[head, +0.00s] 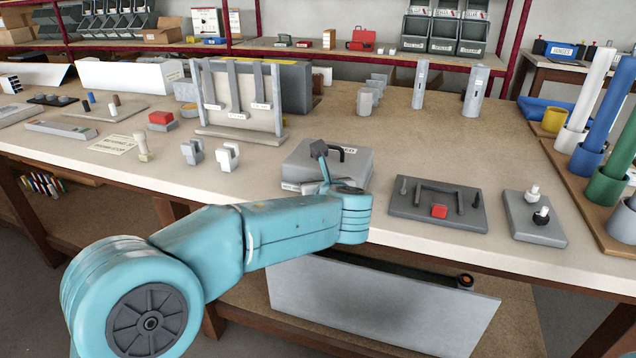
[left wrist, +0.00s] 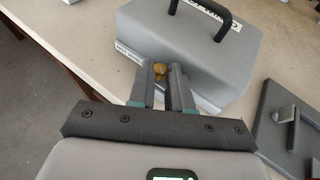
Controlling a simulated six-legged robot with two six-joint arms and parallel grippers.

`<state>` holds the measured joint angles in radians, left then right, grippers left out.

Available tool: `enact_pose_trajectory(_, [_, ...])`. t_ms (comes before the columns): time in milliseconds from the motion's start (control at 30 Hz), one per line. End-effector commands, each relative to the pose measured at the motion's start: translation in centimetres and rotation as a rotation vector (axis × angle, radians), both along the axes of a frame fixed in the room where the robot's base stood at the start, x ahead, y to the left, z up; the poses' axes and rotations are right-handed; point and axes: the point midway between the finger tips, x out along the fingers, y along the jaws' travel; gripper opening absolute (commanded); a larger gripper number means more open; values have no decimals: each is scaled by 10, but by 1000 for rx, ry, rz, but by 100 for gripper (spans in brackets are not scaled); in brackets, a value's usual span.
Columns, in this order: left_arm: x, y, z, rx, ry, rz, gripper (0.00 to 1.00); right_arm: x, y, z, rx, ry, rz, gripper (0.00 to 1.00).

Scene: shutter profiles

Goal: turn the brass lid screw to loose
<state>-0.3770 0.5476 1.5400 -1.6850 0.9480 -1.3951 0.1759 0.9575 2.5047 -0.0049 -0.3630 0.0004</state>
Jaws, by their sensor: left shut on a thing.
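The grey box (head: 358,168) with a black carry handle (head: 341,150) sits at the table's front edge in the head view, partly behind my left wrist. In the left wrist view the same box (left wrist: 202,52) fills the upper middle, with its handle on top. The brass screw (left wrist: 159,69) shows at the box's near face, between the fingertips of my left gripper (left wrist: 161,76). The fingers are closed on it from both sides. The screw is hidden in the head view. My right gripper is in neither view.
The front table edge runs close below my wrist.

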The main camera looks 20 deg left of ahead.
Motion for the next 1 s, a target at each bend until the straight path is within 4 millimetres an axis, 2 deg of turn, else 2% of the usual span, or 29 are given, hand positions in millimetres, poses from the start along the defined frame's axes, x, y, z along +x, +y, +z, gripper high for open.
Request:
enact_pose_trajectory(467, [0, -1, -1, -1, 2, 14, 0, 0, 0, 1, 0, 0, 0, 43])
enact_pose_trajectory(500, [0, -1, -1, -1, 2, 14, 25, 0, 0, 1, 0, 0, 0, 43])
enact_pose_trajectory(567, [0, -1, -1, -1, 2, 14, 44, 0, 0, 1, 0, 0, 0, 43])
enact_pose_trajectory(1000, [0, -1, -1, 0, 1, 9, 44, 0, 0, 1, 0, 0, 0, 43])
